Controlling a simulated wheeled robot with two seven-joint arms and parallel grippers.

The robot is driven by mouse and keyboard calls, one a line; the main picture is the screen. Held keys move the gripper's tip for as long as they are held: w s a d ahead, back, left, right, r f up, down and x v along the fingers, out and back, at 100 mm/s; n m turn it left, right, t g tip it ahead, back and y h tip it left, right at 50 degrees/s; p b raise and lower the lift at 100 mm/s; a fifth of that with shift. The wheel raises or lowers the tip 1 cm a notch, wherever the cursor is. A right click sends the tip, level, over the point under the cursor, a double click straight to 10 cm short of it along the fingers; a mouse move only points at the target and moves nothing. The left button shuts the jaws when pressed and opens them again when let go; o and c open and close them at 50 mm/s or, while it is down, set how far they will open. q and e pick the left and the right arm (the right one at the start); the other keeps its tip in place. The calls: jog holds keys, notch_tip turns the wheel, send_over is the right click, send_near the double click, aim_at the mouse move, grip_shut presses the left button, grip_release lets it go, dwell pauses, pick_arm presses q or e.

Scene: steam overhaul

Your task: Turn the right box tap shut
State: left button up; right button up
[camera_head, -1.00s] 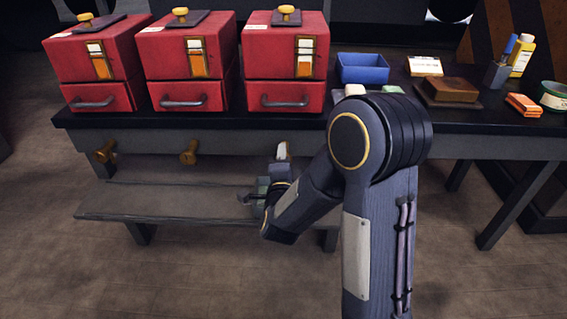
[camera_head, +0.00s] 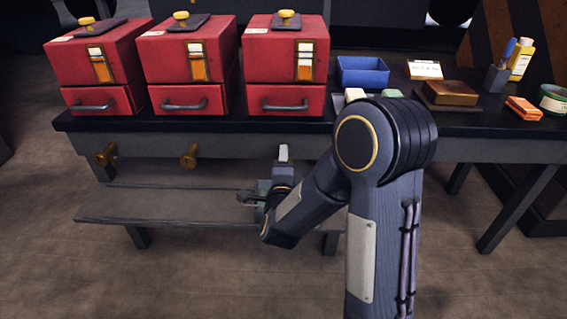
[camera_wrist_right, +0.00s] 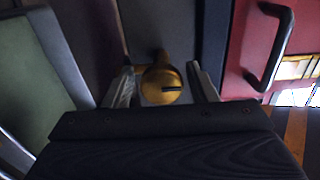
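The right box tap shows in the right wrist view as a brass knob (camera_wrist_right: 160,82) with a short dark mark on its round end. My right gripper (camera_wrist_right: 160,70) has one finger on each side of it, with narrow gaps visible; firm contact cannot be made out. In the head view my right wrist hides this tap, below the right red box (camera_head: 286,62). Two other brass taps, left (camera_head: 105,155) and middle (camera_head: 188,156), stick out of the bench front under their boxes. My left gripper is not in view.
The left (camera_head: 97,66) and middle (camera_head: 185,64) red boxes stand on the dark bench. A blue tray (camera_head: 362,71), a brown block (camera_head: 449,92) and a yellow bottle (camera_head: 521,59) are to the right. A low shelf (camera_head: 160,205) runs below the taps.

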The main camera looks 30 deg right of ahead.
jog(key=shift+o, duration=0.3)
jog(key=p+v, duration=0.1)
jog(key=v, duration=0.7)
jog(key=shift+w, duration=0.2)
